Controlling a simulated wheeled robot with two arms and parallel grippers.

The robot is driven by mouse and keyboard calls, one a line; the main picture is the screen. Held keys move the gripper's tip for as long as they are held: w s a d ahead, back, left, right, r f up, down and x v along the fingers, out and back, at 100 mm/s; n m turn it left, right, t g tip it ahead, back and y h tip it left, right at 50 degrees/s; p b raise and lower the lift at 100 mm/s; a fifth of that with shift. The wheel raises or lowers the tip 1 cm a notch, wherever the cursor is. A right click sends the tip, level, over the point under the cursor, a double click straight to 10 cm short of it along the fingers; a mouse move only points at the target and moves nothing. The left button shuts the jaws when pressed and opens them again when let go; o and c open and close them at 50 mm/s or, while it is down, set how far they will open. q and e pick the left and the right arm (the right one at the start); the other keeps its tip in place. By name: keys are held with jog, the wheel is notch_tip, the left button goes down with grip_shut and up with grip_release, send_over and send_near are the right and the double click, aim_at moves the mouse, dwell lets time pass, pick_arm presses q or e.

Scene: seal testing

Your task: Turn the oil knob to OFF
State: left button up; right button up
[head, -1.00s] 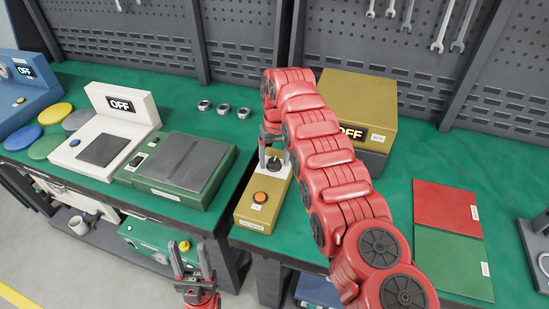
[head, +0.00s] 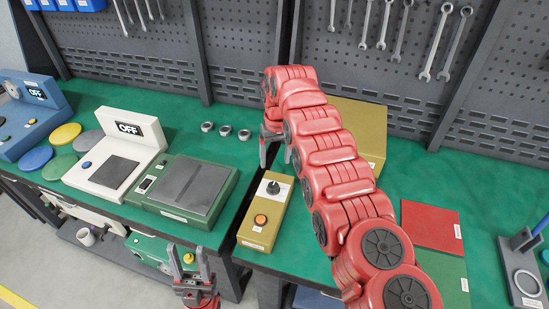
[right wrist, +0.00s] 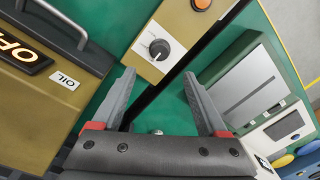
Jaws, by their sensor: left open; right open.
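The oil knob (head: 273,187) is black on a white dial plate, on the olive control box (head: 248,232). It also shows in the right wrist view (right wrist: 159,49), where its exact pointer setting is too small to tell. My right gripper (head: 273,160) is open, above and behind the knob and apart from it; its open fingers also show in the right wrist view (right wrist: 159,76). The display labelled OIL (right wrist: 20,50) shows orange letters that look like OFF, cut by the frame edge. My left gripper (head: 187,268) is open and empty in front of the tables.
An orange button (head: 260,219) sits on the control box's near end. My right arm hides part of the larger olive box (head: 355,118). A green unit (head: 185,190) and a white OFF unit (head: 125,150) stand left. Red (head: 432,225) and green panels lie right.

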notch_tip(320, 180, up, 6)
jog(key=p, duration=0.5)
jog(key=shift+p, duration=0.3)
jog(key=shift+d, duration=0.1)
